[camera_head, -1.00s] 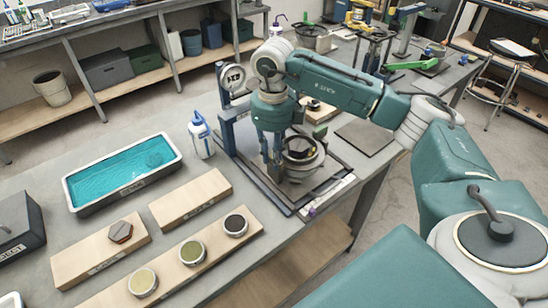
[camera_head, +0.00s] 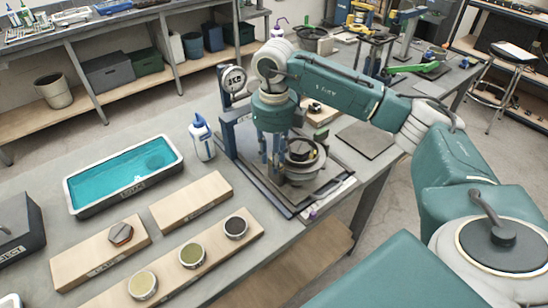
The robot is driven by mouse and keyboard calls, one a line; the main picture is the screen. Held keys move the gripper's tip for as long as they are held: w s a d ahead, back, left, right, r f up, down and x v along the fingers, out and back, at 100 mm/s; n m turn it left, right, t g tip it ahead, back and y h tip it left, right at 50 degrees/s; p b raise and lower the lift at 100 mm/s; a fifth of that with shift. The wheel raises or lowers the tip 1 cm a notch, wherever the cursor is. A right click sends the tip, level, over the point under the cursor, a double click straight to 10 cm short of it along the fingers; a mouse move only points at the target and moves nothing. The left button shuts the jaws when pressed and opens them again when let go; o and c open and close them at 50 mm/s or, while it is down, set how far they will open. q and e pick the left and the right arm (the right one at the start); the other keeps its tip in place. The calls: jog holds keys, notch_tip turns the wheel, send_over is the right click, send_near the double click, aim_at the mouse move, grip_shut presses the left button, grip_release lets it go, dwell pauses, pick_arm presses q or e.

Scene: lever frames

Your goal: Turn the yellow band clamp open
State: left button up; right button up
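A blue-grey press-like frame (camera_head: 228,128) with a round dial stands on a dark base plate on the bench. A round metal pot (camera_head: 303,172) sits on that plate, with a dark round part (camera_head: 301,149) on top. A small yellowish patch shows at this dark part; I cannot tell whether it is the yellow band clamp. My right gripper (camera_head: 276,168) points down just left of the pot, within the frame. Its fingertips are partly hidden against the frame, so I cannot tell its opening or contact. My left gripper is not in view.
A blue-capped bottle (camera_head: 201,138) stands left of the frame. A tray of turquoise liquid (camera_head: 72,208), wooden blocks (camera_head: 190,199) and a board with round samples (camera_head: 215,256) lie further left and in front. A dark flat plate (camera_head: 368,138) lies behind right.

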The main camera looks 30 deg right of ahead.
notch_tip(320, 180, up, 12)
dwell(0.6)
jog(key=shift+s+f, duration=0.1)
dwell(0.4)
